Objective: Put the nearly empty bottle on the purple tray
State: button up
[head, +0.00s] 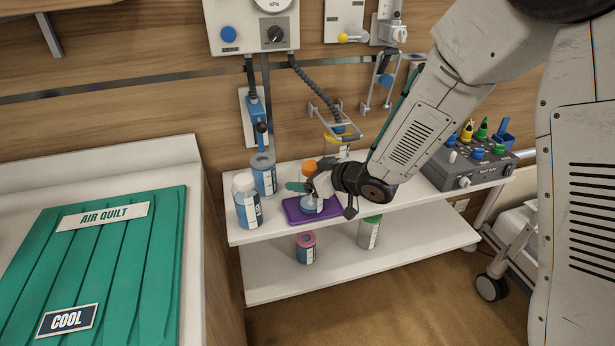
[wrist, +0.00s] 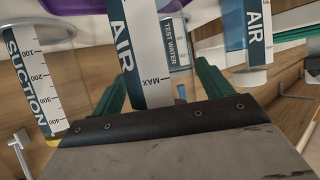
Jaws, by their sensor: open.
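The purple tray (head: 296,215) lies on the upper white shelf; its edge shows at the top left of the wrist view (wrist: 80,5). A bottle labelled AIR (wrist: 125,50) stands between my green fingertips in the wrist view. In the head view this bottle (head: 311,206) is on the tray, partly covered by my gripper (head: 312,188). My gripper is open, with a finger on each side of the bottle. The bottle's liquid level is hard to read. Other bottles nearby are labelled SUCTION (wrist: 35,75), TEST WATER (wrist: 172,45) and AIR (wrist: 254,40).
A white-capped bottle (head: 246,204) and another bottle (head: 264,176) stand left of the tray. A pink-topped bottle (head: 306,249) and a green-capped one (head: 369,234) are on the lower shelf (head: 410,245). A grey control box (head: 465,165) sits right; a wall hose (head: 300,72) hangs behind.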

jog(key=shift+r, duration=0.1)
jog(key=shift+s+d+r, duration=0.1)
jog(key=shift+d+r, duration=0.05)
jog(key=v, duration=1.1)
jog(key=shift+s+d, duration=0.2)
jog(key=shift+s, duration=0.05)
jog(key=s+d+r+m+h, duration=0.25)
jog(key=d+r+h, duration=0.2)
jog(key=d, duration=0.45)
jog(key=s+d+r+m+h, duration=0.2)
jog(key=d+r+m+h, duration=0.15)
jog(key=d+h, duration=0.4)
jog(key=s+r+m+g+y, duration=0.1)
jog(key=s+m+g, duration=0.1)
jog(key=s, duration=0.9)
jog(key=s+d+r+m+g+y, duration=0.1)
jog(key=s+g, duration=0.4)
jog(key=s, duration=0.7)
jog(key=shift+s+d+r+m, duration=0.2)
jog(key=shift+r+m, duration=0.2)
jog(key=shift+m, duration=0.1)
